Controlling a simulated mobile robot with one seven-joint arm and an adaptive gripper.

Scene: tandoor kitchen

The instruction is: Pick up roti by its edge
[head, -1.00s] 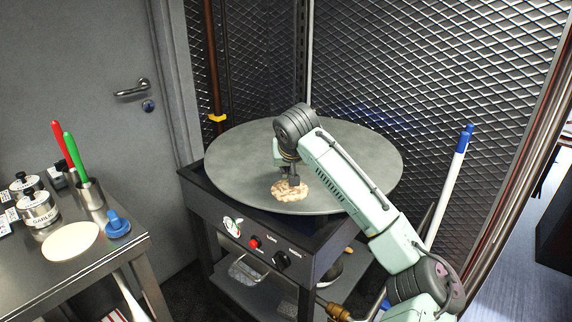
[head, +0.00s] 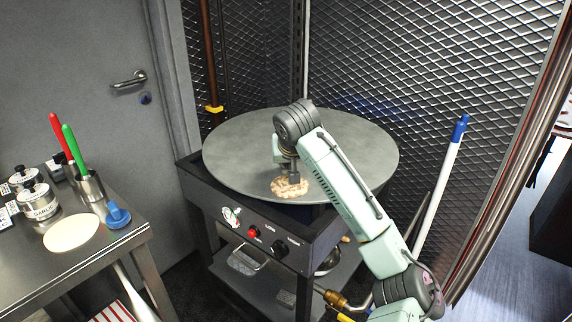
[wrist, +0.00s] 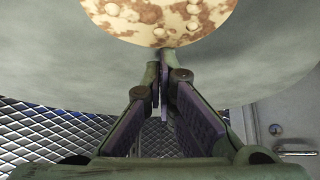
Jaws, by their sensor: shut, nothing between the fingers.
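The roti (head: 290,187) is a small browned, blistered flatbread lying on the front part of the round grey griddle (head: 340,160). In the wrist view the roti (wrist: 160,18) shows at the top, with brown patches, cut off by the picture edge. My gripper (wrist: 163,70) is shut and empty, its fingertips just short of the roti's near edge in that view. In the head view my gripper (head: 289,178) points down over the roti and hides part of it. Whether the tips touch the roti or the griddle, I cannot tell.
The griddle sits on a black stove with a red knob (head: 254,232). At left, a steel table (head: 110,250) holds a pale dough disc (head: 71,233), a blue stand (head: 118,216), spice tins (head: 38,202) and a cup of coloured handles (head: 89,188). Mesh walls stand behind.

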